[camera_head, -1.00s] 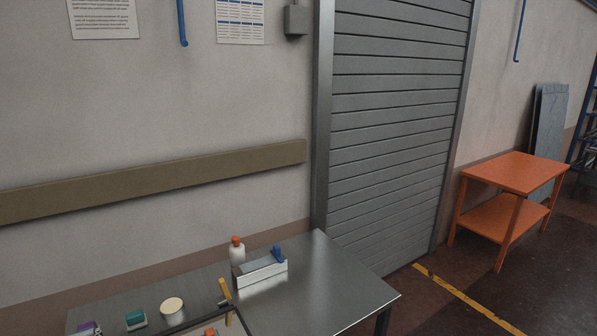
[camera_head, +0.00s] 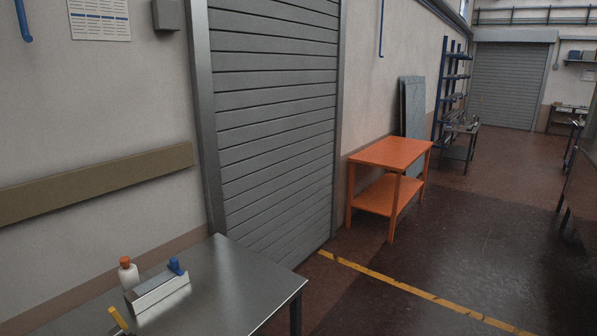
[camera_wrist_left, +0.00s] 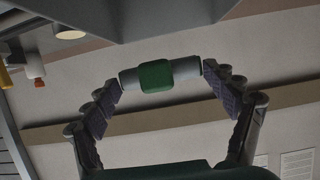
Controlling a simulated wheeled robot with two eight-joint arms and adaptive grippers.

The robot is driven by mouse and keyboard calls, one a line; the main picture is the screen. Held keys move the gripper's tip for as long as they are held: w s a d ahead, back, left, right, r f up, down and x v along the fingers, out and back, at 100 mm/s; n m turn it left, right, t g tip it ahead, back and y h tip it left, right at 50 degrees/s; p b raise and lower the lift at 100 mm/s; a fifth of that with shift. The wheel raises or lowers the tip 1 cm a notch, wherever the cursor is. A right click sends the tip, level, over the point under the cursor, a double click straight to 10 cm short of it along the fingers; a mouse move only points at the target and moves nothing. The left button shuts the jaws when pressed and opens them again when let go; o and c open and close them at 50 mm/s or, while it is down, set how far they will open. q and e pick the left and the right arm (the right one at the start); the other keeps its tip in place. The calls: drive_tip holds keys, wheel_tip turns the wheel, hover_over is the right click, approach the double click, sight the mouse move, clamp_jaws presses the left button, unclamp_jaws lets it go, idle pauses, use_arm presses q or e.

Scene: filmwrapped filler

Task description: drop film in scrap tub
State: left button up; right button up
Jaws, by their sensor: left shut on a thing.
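In the left wrist view my left gripper (camera_wrist_left: 162,75) is shut on a short grey piece with a green middle (camera_wrist_left: 156,76), held crosswise between its two fingertips. I cannot tell whether this piece is the film. My left gripper does not show in the head view, and my right gripper shows in neither view. I see no scrap tub in these frames.
A metal table (camera_head: 225,268) stands at the lower left, with a white bottle with an orange cap (camera_head: 129,274) and a metal holder with a blue part (camera_head: 160,290). An orange two-shelf table (camera_head: 388,153) stands by the wall. The dark floor (camera_head: 465,245) at right is mostly clear.

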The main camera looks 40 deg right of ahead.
use_arm(q)
drive_tip(key=o, duration=0.9)
drive_tip(key=shift+s, duration=0.1)
drive_tip(key=v, duration=1.2)
drive_tip(key=s+d+m+g+h, duration=0.25)
drive_tip(key=s+d, duration=0.35)
drive_tip(key=d, duration=0.7)
drive_tip(key=s+d+f+g, duration=0.3)
drive_tip(key=s+d, duration=0.3)
drive_tip(key=s, duration=0.5)
drive_tip(key=shift+s+f, duration=0.15)
drive_tip(key=shift+s, duration=0.15)
